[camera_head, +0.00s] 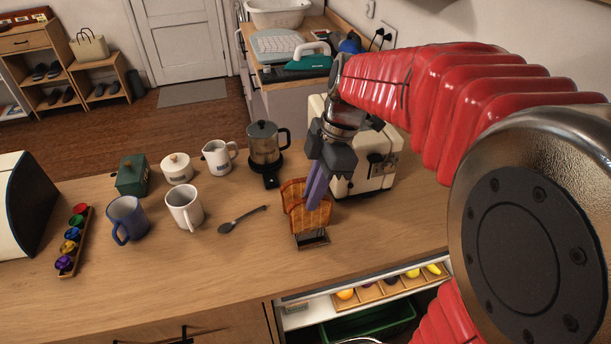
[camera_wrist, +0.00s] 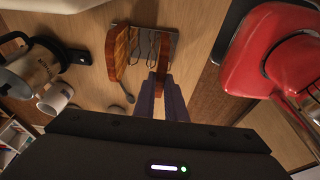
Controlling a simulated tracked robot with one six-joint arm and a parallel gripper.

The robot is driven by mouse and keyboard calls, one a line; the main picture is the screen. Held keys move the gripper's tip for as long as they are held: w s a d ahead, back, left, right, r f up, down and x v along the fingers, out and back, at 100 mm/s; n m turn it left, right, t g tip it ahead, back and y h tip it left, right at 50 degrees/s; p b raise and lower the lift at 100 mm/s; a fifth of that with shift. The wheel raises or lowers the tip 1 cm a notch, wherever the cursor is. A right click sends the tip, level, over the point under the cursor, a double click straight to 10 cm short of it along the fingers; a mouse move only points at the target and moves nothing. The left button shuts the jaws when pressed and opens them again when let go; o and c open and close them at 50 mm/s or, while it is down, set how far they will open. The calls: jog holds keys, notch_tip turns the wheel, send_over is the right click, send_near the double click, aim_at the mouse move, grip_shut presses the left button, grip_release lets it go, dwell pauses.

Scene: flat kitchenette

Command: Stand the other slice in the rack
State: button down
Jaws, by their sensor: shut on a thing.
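Two brown toast slices stand upright at the wire rack (camera_head: 312,240), close to the counter's front edge. The far slice (camera_head: 294,190) shows on the left in the wrist view (camera_wrist: 121,48), at one end of the rack. The near slice (camera_head: 312,218) is between my gripper's purple fingers (camera_head: 316,186), also seen in the wrist view (camera_wrist: 163,92). My gripper points down and is shut on this near slice, which is over the rack's other end. The rack's wires and grey base (camera_wrist: 158,42) show between the slices. Whether the held slice's lower edge touches the base is hidden.
A cream machine (camera_head: 365,160) stands close behind and right of my gripper. A French press (camera_head: 264,148) stands behind the rack, and a spoon (camera_head: 243,220) lies to its left. White and blue mugs stand farther left. An open drawer with fruit (camera_head: 390,282) is below the counter's front edge.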

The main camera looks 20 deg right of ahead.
jog(key=c, duration=1.7)
grip_release()
jog(key=shift+r, duration=3.95)
